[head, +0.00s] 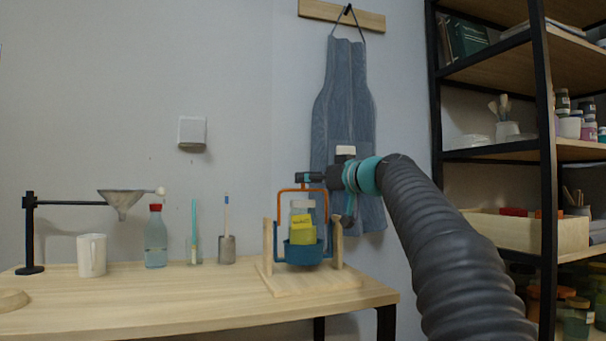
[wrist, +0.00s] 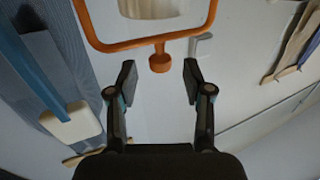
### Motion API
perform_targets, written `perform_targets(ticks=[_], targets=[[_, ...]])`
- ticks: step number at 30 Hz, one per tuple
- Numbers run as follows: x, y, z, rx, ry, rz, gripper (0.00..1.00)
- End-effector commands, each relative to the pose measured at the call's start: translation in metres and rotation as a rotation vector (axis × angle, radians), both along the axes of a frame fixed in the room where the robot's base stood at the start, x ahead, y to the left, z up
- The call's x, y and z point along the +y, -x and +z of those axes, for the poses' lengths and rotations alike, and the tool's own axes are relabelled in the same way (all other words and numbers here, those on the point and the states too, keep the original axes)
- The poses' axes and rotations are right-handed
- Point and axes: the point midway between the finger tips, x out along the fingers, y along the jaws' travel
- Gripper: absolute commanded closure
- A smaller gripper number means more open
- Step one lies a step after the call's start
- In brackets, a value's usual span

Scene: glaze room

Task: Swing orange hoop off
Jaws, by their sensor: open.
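The orange hoop (head: 280,206) stands upright as a squared arch over a clear jar with a yellow label (head: 302,229). The jar sits in a blue cradle (head: 303,254) between the posts of a wooden stand (head: 338,243). My gripper (head: 312,179) is at the top of the hoop, reaching in from the right, and partly hides it. In the wrist view the hoop (wrist: 132,43) has a short stem ending in a round orange knob (wrist: 160,63). The open fingers (wrist: 159,82) lie on either side of the knob's line, with the knob about at or just beyond their tips. Neither finger visibly touches it.
The stand is near the right end of the wooden table (head: 180,292). To its left are a metal cup (head: 227,250), a red-capped bottle (head: 156,238), a white mug (head: 92,255) and a funnel (head: 122,202). An apron (head: 345,110) hangs behind; shelves (head: 545,120) stand right.

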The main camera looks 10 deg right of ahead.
Motion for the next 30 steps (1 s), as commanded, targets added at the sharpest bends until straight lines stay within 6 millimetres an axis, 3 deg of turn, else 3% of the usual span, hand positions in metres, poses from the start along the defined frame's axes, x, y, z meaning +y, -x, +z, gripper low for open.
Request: perform_targets(ticks=[7, 19, 25, 30], targets=[[0.015, -0.024, 0.001, 0.0, 0.0, 0.001, 0.49], [0.018, -0.03, 0.0, 0.0, 0.0, 0.0, 0.49], [0.018, -0.029, 0.0, 0.0, 0.0, 0.0, 0.99], [0.018, -0.029, 0.0, 0.0, 0.0, 0.0, 1.0]])
